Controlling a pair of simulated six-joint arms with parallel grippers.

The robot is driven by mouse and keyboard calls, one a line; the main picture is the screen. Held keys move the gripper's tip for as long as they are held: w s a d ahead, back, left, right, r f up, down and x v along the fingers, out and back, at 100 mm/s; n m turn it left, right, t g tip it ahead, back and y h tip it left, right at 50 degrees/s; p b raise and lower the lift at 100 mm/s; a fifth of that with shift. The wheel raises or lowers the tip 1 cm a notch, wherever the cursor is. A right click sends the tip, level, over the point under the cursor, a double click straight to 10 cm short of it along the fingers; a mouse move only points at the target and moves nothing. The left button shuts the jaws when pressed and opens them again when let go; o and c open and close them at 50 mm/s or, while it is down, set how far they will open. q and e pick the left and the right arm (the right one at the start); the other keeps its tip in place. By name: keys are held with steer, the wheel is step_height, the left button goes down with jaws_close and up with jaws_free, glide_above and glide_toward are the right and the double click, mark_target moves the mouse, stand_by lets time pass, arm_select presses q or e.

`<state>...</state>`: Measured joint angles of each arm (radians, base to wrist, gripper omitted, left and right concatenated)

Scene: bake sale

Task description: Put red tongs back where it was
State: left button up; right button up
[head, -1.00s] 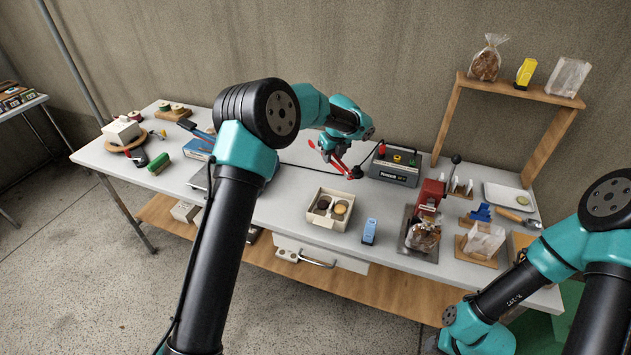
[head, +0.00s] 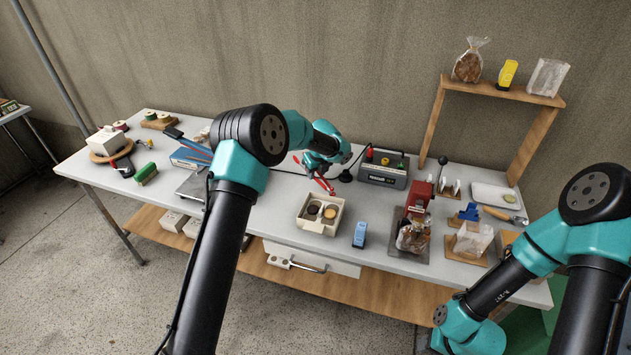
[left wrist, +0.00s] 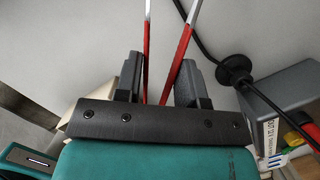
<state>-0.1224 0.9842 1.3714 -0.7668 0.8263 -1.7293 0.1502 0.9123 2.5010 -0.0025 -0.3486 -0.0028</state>
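The red tongs (head: 324,185) are at my left gripper (head: 318,170), low over the back middle of the table, behind the open cookie box. In the left wrist view the tongs (left wrist: 147,50) show two red arms with pale far ends, spread in a V. Both arms pass between the dark fingers of my left gripper (left wrist: 160,80), which appear to press on them from outside. Whether the tongs touch the table is hard to tell. My right arm is at the lower right, and its fingers are not in view.
A grey box with coloured knobs (head: 383,172) and a round black cable piece (head: 345,175) stand just right of the tongs. An open box of cookies (head: 320,228) is in front. A blue item (head: 360,234) and a red press (head: 418,200) stand further right.

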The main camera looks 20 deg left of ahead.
mark_target(315, 185)
arm_select(q)
steer(key=shift+f, duration=0.15)
steer(key=shift+f, duration=1.85)
steer(key=shift+f, duration=0.15)
steer(key=o, duration=0.5)
steer(key=v, duration=1.2)
